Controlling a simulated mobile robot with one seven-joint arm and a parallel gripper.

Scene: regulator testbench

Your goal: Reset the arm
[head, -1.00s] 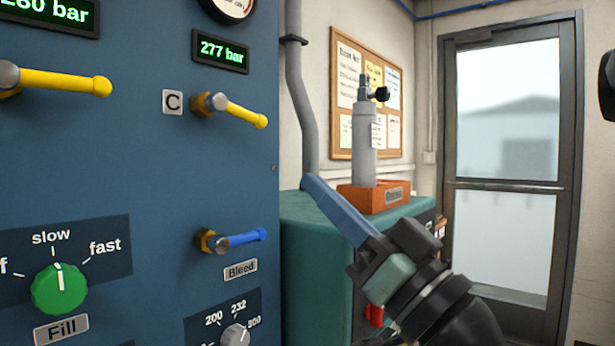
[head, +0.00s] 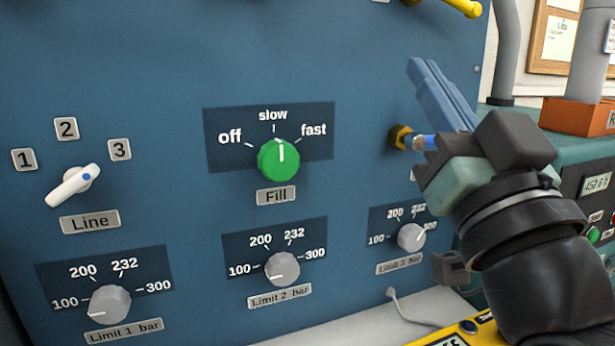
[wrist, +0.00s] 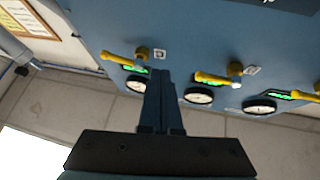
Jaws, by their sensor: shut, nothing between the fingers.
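My gripper (head: 432,80) is at the right of the head view, in front of the blue panel, its blue fingers together and pointing up and left. It is shut and empty. In the wrist view my gripper (wrist: 160,82) shows with its fingers closed in front of the panel, and nothing is between them. The fingers and the dark wrist partly cover the bleed valve (head: 420,141), whose blue handle is mostly hidden. I cannot tell whether the fingers touch anything.
The panel holds a green fill knob (head: 279,160) pointing about slow, a white line knob (head: 73,187) and several grey limit knobs. Yellow valve handles (wrist: 213,78) and gauges (wrist: 198,96) show in the wrist view. A teal cabinet (head: 560,150) stands right. A yellow device (head: 465,333) lies below my arm.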

